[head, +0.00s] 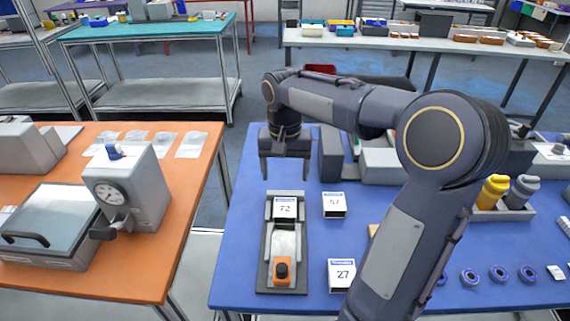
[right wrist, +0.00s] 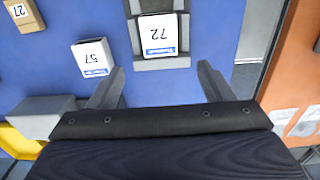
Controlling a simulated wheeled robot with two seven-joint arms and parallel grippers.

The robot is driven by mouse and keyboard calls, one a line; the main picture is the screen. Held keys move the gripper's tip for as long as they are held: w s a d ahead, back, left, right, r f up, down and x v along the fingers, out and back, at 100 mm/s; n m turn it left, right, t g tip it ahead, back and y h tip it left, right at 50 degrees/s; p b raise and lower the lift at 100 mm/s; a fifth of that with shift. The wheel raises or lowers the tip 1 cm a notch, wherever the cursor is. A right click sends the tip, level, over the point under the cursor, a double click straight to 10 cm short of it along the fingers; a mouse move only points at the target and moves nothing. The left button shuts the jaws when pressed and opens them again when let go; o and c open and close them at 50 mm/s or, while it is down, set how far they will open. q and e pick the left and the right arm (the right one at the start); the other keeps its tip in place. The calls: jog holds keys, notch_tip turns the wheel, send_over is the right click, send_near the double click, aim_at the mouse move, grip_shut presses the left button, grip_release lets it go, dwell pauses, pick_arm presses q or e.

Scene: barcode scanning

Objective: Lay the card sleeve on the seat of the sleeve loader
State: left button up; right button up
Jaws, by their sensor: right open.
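The sleeve loader (head: 261,270) is a long grey device with an orange block and dark knob at its near end, on the blue table. A white card sleeve marked 72 (head: 285,207) lies at the loader's far end, on its seat; it also shows in the right wrist view (right wrist: 159,35). My right gripper (head: 285,172) is open and empty, just beyond the far end of the loader, fingers pointing down. In the right wrist view its two fingers (right wrist: 160,68) stand apart, with no sleeve between them. My left gripper is out of view.
Yellow (head: 493,192) and grey bottles stand farther right. The orange table (head: 170,235) with a dial press (head: 135,190) is left, across a gap.

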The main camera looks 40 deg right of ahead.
jog(key=s+a+f+n+t+y, duration=0.1)
jog(key=s+a+n+t+y, duration=0.1)
jog(key=s+a, duration=0.5)
jog(key=s+a+f+n+t+y, duration=0.1)
jog(key=s+a+f+n+t, duration=0.1)
jog(key=s+a, duration=0.5)
jog(key=s+n+t, duration=0.1)
jog(key=s+n, duration=0.1)
jog(key=s, duration=0.2)
jog(key=shift+t+y, duration=0.3)
jog(key=shift+y, duration=0.1)
jog(key=shift+a, duration=0.1)
